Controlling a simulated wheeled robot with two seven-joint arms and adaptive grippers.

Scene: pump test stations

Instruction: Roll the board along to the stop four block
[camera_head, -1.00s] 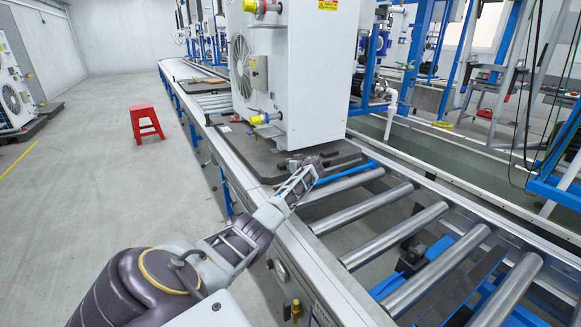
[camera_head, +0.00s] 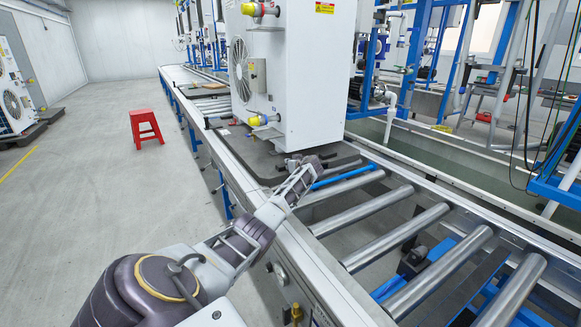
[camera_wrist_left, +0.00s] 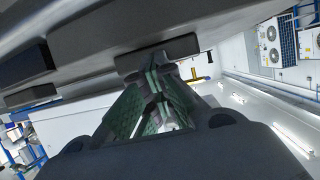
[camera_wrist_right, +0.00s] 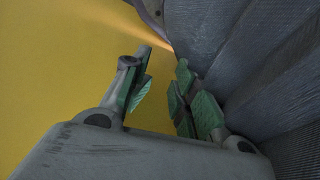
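The dark board (camera_head: 268,165) lies flat on the roller line and carries a tall white unit (camera_head: 312,95) with a fan on its side. My left gripper (camera_head: 312,162) is at the board's near edge. In the left wrist view the left gripper's green-padded fingers (camera_wrist_left: 158,78) are closed together, their tips against or very close to the dark board edge (camera_wrist_left: 95,62). Exact contact is hard to tell. My right gripper shows only in the right wrist view (camera_wrist_right: 163,85), with its fingers apart and nothing between them. I cannot make out a block marked as stop four.
Bare rollers (camera_head: 385,242) lie on the near side of the board, with a blue bar (camera_head: 345,176) close to its edge. The line's metal side rail (camera_head: 300,262) runs along the left. A red stool (camera_head: 146,127) stands on open floor. Blue frames (camera_head: 555,165) stand at right.

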